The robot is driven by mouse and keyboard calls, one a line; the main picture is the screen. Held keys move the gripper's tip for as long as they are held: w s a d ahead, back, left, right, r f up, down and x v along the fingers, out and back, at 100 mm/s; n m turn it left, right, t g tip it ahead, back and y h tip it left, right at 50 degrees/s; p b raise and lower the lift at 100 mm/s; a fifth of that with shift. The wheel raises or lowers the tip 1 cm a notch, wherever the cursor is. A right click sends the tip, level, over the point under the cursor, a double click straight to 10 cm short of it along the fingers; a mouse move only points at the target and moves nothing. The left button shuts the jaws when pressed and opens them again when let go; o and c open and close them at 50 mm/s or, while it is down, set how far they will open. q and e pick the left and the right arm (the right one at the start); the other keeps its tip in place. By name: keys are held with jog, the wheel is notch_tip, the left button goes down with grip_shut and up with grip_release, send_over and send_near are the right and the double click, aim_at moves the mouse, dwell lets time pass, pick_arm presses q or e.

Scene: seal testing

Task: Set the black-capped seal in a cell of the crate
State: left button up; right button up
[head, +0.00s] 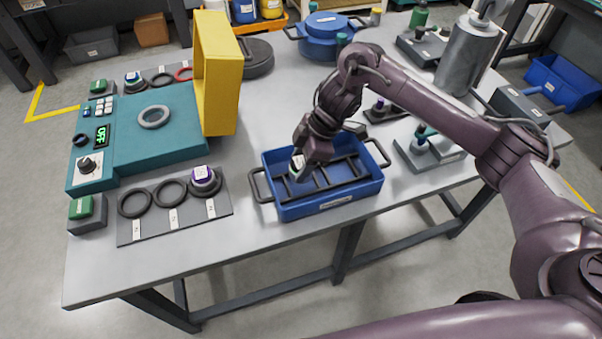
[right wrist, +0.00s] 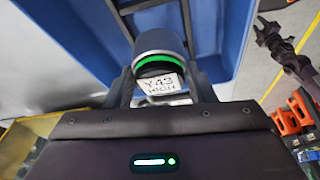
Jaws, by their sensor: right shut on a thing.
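My right gripper (head: 298,174) is shut on the black-capped seal, reaching down over the left part of the blue crate (head: 330,205). In the right wrist view, the seal (right wrist: 160,60) sits between the fingers, with a dark grey top, a green ring and a white tag reading "Y43 HIGH". In the head view the seal (head: 297,163) is small and partly covered by the gripper. Dark dividers split the crate into cells, and no other seal shows in it. Whether the seal touches the crate floor cannot be told.
A grey mat (head: 180,222) with black rings and a purple-capped piece (head: 202,175) lies left of the crate. The teal tester (head: 150,140) with its raised yellow lid (head: 217,75) stands behind it. Grey plates with fittings stand right of the crate. The front table strip is clear.

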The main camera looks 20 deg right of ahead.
jog(key=shift+f, duration=0.35)
notch_tip(320, 180, down, 2)
jog(key=shift+f, duration=0.15)
pick_arm(q)
jog(key=shift+s+f, duration=0.1)
jog(key=shift+s, duration=0.6)
pick_arm(e)
jog(key=shift+f, duration=0.4)
jog(key=shift+f, duration=0.1)
jog(key=o, duration=1.2)
jog(key=shift+d+r, duration=0.15)
jog(key=shift+r, duration=0.35)
pick_arm(q)
jog(key=shift+w+r+p, duration=0.15)
jog(key=shift+r+p, duration=0.75)
jog(key=shift+r, duration=0.05)
pick_arm(e)
jog(key=v, duration=1.1)
